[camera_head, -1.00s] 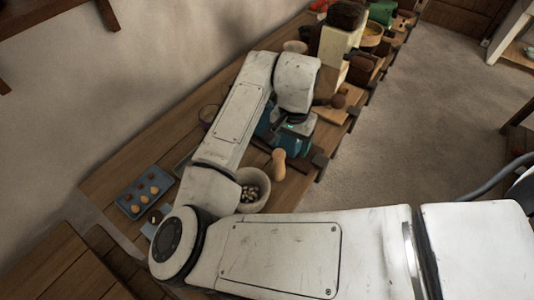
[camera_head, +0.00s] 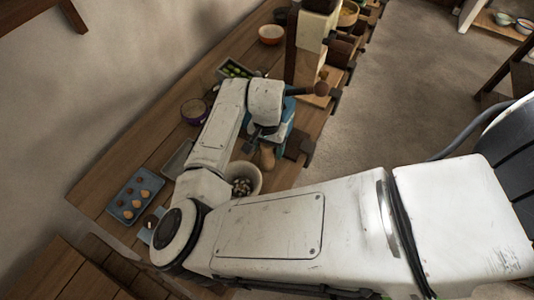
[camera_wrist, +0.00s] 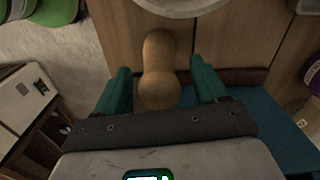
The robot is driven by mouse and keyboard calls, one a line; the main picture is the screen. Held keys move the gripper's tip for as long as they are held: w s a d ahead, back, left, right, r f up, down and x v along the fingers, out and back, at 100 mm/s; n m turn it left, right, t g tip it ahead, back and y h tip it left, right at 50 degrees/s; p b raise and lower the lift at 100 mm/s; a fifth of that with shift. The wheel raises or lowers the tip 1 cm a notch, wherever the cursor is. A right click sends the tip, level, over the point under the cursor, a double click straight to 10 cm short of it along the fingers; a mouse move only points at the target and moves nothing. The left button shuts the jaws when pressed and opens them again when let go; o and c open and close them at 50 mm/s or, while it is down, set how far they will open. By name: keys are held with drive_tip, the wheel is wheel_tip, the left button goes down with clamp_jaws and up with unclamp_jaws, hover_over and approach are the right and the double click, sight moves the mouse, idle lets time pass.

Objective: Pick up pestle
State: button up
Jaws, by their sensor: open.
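The pestle (camera_wrist: 160,68) is a tan wooden piece with a rounded, waisted shape. In the wrist view it lies between the two teal fingers of my gripper (camera_wrist: 160,74), which are open with a gap on each side of it. In the head view the pestle (camera_head: 267,158) shows just below my gripper (camera_head: 262,140), partly covered by it. Whether its lower end touches the gripper's palm is hard to tell.
A pale bowl (camera_head: 252,172) with small pale pieces stands left of the pestle; its rim (camera_wrist: 180,12) shows in the wrist view. A blue tray (camera_head: 124,207) of small items lies farther left. A wooden block (camera_head: 305,95) holds a dark-ended tool behind. The floor is right of the table edge.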

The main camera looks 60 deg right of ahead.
drive_tip(key=shift+f, duration=0.9)
clamp_jaws()
